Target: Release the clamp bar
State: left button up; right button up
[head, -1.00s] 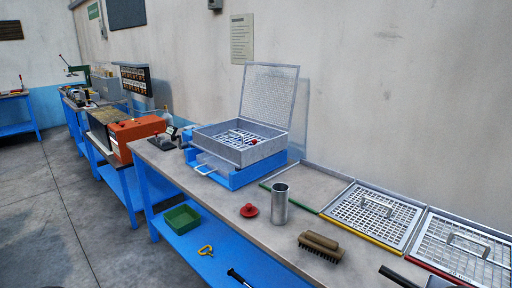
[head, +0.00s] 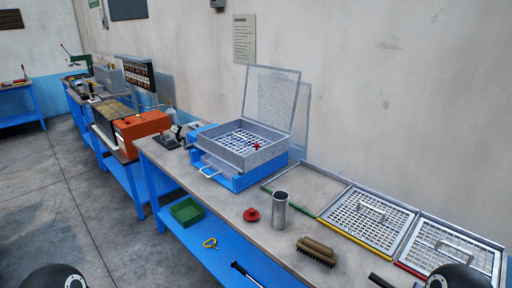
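A blue sieve machine (head: 240,183) stands on the long bench, with a grey metal sieve box (head: 258,158) on top. The mesh lid (head: 270,100) of the box is raised at the back. A small red knob (head: 257,146) shows at the box; I cannot tell whether it belongs to the clamp bar. A pale handle (head: 209,173) sticks out at the machine's front. I cannot clearly make out the clamp bar. Dark rounded parts of my arms show at the bottom left and right edges.
On the bench (head: 230,208) stand a metal cylinder (head: 281,210), a red lidded piece (head: 251,215) and a brush (head: 317,251). Mesh sieve frames (head: 371,213) lie at the right by the wall. A green bin (head: 186,212) and yellow handle (head: 210,243) are on the lower shelf.

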aim_at(257, 145)
jog(key=z, duration=1.35)
jog(key=i, duration=0.1)
jog(key=u, duration=2.9)
jog(key=i, duration=0.4)
jog(key=u, duration=0.1)
jog(key=i, duration=2.3)
jog(key=u, duration=1.7)
jog(key=i, duration=0.1)
jog(key=z, duration=3.45)
